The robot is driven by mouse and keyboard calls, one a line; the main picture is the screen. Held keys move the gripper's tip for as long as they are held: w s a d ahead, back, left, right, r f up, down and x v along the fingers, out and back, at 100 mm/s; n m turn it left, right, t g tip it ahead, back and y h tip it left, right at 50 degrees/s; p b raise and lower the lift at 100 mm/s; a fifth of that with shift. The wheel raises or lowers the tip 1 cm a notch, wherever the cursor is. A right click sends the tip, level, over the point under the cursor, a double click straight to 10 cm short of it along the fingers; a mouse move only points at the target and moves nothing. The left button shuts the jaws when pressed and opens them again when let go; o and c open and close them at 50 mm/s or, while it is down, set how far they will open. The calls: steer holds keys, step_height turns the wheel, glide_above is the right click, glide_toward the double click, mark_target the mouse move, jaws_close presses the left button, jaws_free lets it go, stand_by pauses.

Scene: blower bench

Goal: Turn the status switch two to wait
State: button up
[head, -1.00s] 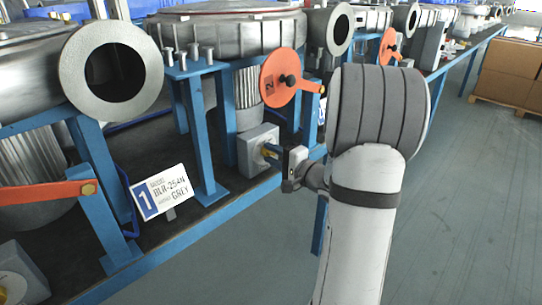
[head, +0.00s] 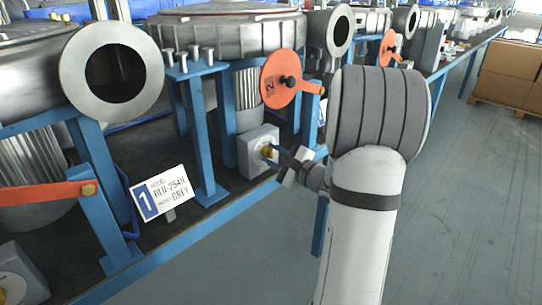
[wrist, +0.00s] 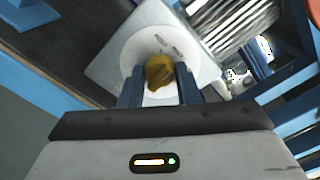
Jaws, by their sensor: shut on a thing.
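The status switch is a light grey box (head: 257,150) on the bench below the orange disc marked 2. Its yellow knob (wrist: 160,73) sits on a round white dial (wrist: 132,55) in the wrist view. My gripper (wrist: 161,85) has its two blue fingers closed on either side of the knob. In the head view my gripper (head: 271,154) reaches the switch's front from the right, with its body tilted. The dial has small dark lettering that I cannot read, and the fingers and gripper body hide its lower part.
An orange disc with a handle (head: 281,78) hangs above the switch. Blue frame legs (head: 205,140) stand to its left. A white sign (head: 162,193) marked 1 and an orange lever (head: 45,195) are further left. The grey floor (head: 460,200) at right is clear.

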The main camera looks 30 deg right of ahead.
steer(key=shift+d+f+m, duration=0.1)
steer(key=shift+f+m, duration=0.1)
steer(key=shift+m, duration=0.5)
steer(key=o, duration=1)
steer(key=shift+r, duration=0.1)
steer(key=shift+c, duration=0.2)
steer(key=p+v, duration=0.1)
steer(key=v, duration=0.6)
steer(key=shift+s, duration=0.35)
